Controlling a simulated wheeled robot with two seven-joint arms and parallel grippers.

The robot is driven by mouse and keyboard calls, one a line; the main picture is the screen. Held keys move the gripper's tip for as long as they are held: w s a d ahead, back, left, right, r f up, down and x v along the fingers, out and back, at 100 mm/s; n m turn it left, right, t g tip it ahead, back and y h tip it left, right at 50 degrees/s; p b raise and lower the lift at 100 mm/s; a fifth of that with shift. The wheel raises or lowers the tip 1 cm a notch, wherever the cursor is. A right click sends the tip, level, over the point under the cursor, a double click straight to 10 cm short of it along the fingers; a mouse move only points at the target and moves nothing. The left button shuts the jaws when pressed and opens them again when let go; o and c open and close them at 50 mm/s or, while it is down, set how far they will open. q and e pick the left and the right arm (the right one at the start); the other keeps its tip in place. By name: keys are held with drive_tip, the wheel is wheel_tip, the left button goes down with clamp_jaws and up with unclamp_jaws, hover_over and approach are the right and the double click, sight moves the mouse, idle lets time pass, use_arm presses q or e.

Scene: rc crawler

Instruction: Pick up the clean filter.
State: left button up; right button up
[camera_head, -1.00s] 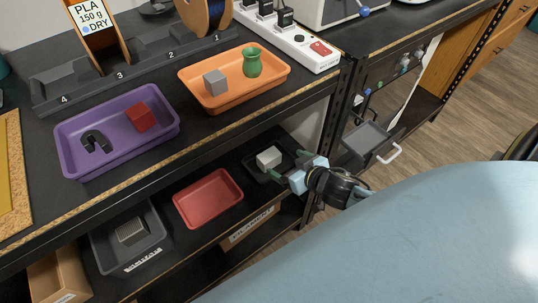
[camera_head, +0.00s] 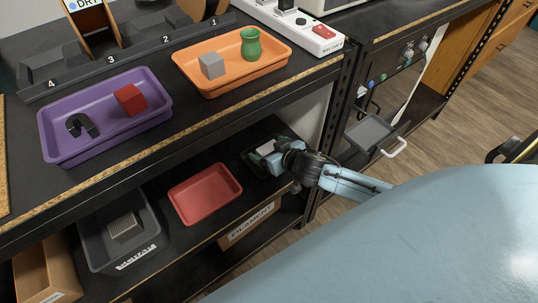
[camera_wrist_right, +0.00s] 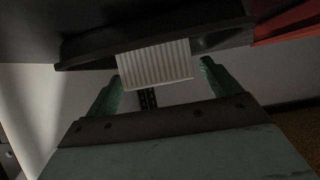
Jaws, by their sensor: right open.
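The clean filter (camera_wrist_right: 155,64) is a white pleated block in a black tray (camera_wrist_right: 90,47) on the lower shelf. In the head view, only a pale part of the filter (camera_head: 266,146) shows past my right gripper (camera_head: 263,154). In the right wrist view, the open green fingers of my right gripper (camera_wrist_right: 160,74) are on either side of the filter, with gaps visible between them and it. A greyer pleated filter (camera_head: 125,228) lies in a grey bin (camera_head: 92,238) at the lower left. My left gripper is not in view.
A red tray (camera_head: 205,193) sits left of my right gripper on the same shelf. The upper shelf, with a purple tray (camera_head: 62,147) and an orange tray (camera_head: 235,78), overhangs the back. A shelf post (camera_head: 335,130) stands to the right.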

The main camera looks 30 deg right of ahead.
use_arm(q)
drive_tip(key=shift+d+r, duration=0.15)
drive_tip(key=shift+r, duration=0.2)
use_arm(e)
drive_tip(key=shift+w+f, duration=0.1)
drive_tip(key=shift+w, duration=0.1)
drive_tip(key=c, duration=1.1)
